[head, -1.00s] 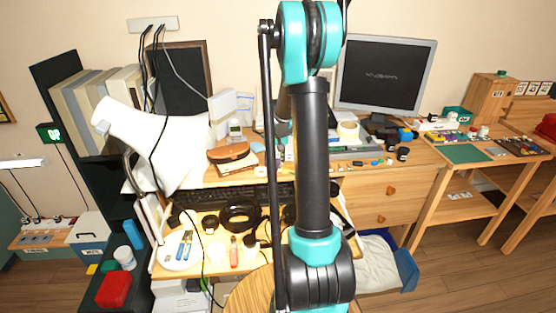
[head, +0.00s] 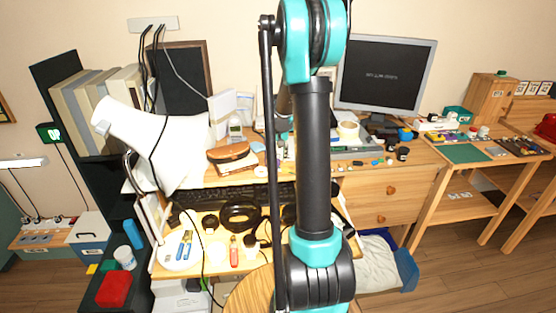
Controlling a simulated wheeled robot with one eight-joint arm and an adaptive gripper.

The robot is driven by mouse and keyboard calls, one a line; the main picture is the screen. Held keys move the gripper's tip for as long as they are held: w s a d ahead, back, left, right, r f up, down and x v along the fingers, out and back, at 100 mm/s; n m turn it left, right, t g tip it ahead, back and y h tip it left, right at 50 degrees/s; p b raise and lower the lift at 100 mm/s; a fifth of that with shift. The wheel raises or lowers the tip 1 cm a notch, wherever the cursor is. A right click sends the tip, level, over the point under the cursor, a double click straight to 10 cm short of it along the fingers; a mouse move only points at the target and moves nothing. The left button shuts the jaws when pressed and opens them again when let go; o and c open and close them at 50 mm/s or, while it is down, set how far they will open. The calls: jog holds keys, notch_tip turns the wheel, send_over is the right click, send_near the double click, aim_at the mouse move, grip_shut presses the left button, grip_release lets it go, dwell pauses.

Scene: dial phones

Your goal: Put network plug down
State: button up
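I cannot make out the network plug in the head view. My own teal and black arm stands upright across the middle of the picture and covers part of the desk (head: 270,174). My gripper is not visible; the arm hides whatever is behind it. Whether it holds anything cannot be seen.
A black keyboard (head: 240,194) lies on the desk, with a black ring-shaped item (head: 240,217), blue-handled tools (head: 184,245) and a red tool (head: 234,251) in front. A white lamp (head: 165,145) stands left. A monitor (head: 384,75) stands behind. Small items crowd the desk.

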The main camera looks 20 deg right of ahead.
notch_tip(320, 180, up, 9)
jog(key=s, duration=0.2)
jog(key=s+a+f+n, duration=0.1)
jog(key=s+a+f, duration=0.2)
jog(key=s, duration=0.6)
jog(key=s+a+f+n+t, duration=0.1)
jog(key=s+a+f+n, duration=0.1)
jog(key=s+a, duration=0.3)
jog(key=s+a+f+n+t, duration=0.1)
jog(key=s+a+f, duration=0.3)
jog(key=s, duration=1)
jog(key=shift+f+y, duration=0.2)
jog(key=shift+y, duration=0.2)
jog(key=shift+s, duration=0.1)
